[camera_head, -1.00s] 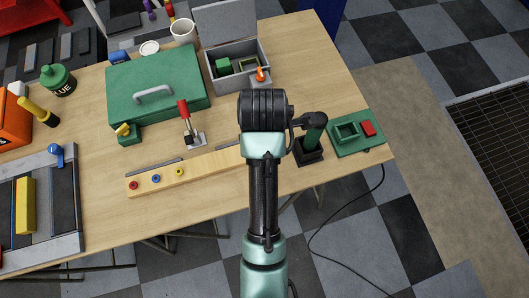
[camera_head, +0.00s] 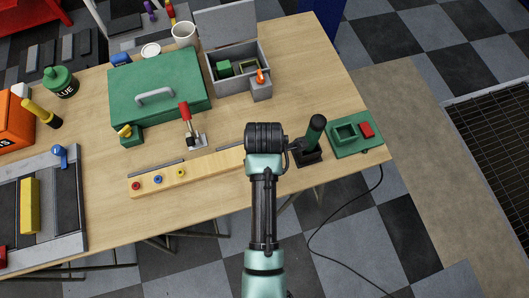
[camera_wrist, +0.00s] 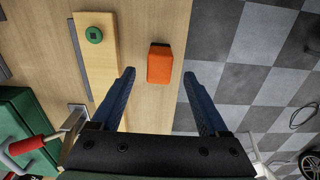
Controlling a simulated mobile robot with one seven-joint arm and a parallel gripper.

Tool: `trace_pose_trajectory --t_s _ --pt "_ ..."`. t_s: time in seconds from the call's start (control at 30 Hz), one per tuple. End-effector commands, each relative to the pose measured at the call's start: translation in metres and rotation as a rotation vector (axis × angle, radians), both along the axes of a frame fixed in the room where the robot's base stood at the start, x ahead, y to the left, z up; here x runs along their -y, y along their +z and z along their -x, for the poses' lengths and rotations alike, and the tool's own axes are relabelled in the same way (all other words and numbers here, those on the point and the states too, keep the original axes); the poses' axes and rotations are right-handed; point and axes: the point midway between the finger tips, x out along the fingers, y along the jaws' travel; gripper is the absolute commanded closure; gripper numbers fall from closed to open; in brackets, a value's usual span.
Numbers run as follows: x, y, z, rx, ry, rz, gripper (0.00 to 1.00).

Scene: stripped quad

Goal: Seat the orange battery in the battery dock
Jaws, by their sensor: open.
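The orange battery (camera_wrist: 160,63) stands or lies on the wooden table near its front edge in the wrist view. My arm hides it in the head view. My gripper (camera_wrist: 157,77) is open, its two blue fingers spread with the tips on either side of the battery's near end. I cannot tell how high the tips are above the table. A green base with a square raised socket and a red block (camera_head: 352,138), at the table's right end, looks like the battery dock. It appears empty and is out of the wrist view.
A wooden strip with coloured rings (camera_head: 180,174) lies left of the battery. A dark green post on a black base (camera_head: 310,147) stands between my arm and the green base. A red-handled clamp (camera_head: 188,125), green case (camera_head: 157,88) and grey box (camera_head: 238,70) stand further back.

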Motion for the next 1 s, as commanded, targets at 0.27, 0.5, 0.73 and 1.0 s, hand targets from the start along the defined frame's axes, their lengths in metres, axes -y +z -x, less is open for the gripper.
trace_pose_trajectory --t_s 0.27,0.5,0.73,1.0 --pt "0.001 -0.031 -0.001 -0.001 -0.001 0.000 0.22" --pt "0.001 -0.036 -0.001 0.001 0.000 0.000 0.22" --pt "0.001 -0.036 -0.001 0.001 0.000 0.000 0.51" --pt "0.001 -0.036 -0.001 0.000 0.000 0.000 1.00"
